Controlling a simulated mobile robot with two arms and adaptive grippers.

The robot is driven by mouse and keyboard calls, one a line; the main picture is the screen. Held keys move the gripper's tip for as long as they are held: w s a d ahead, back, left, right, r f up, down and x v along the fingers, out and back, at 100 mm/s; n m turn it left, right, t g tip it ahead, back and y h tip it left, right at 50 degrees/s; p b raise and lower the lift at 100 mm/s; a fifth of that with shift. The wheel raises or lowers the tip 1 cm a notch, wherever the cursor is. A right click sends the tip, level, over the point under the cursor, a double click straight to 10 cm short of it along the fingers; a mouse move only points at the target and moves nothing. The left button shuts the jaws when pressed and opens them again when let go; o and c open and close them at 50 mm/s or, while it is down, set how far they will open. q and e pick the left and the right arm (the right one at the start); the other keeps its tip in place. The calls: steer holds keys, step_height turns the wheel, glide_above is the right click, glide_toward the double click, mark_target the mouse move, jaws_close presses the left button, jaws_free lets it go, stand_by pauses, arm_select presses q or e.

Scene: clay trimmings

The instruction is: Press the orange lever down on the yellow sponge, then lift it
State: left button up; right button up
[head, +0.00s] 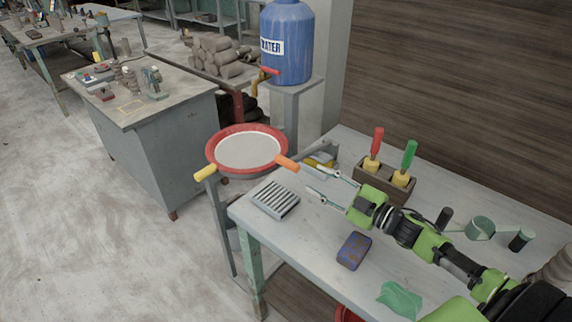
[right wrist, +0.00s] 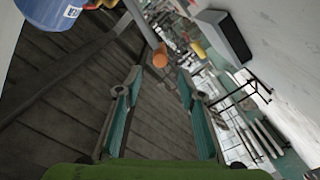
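The orange lever's grip (head: 287,163) sits at the end of a grey bar, beside the red-rimmed round pan in the head view. The bar slopes over the far left part of the bench. The yellow sponge (head: 319,160) lies below the bar, partly hidden by it. My right gripper (head: 314,181) is open and empty, its fingertips pointing left, just right of the grip and near the sponge. In the right wrist view an orange end (right wrist: 160,61) on a grey bar shows ahead, between the open fingers (right wrist: 157,82). My left gripper is not in view.
A ribbed grey block (head: 275,199) lies at the bench's left edge. A wooden holder (head: 385,185) with red- and green-handled tools stands behind my right gripper. A blue-brown block (head: 354,250) and a green cloth (head: 399,300) lie in front. The blue water tank (head: 287,45) stands behind.

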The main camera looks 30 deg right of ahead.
mark_target(286, 163)
steer(key=p+x, duration=0.2)
steer(key=x, duration=1)
steer(key=shift+w+a, duration=0.2)
steer(key=shift+w, duration=0.05)
jaws_close()
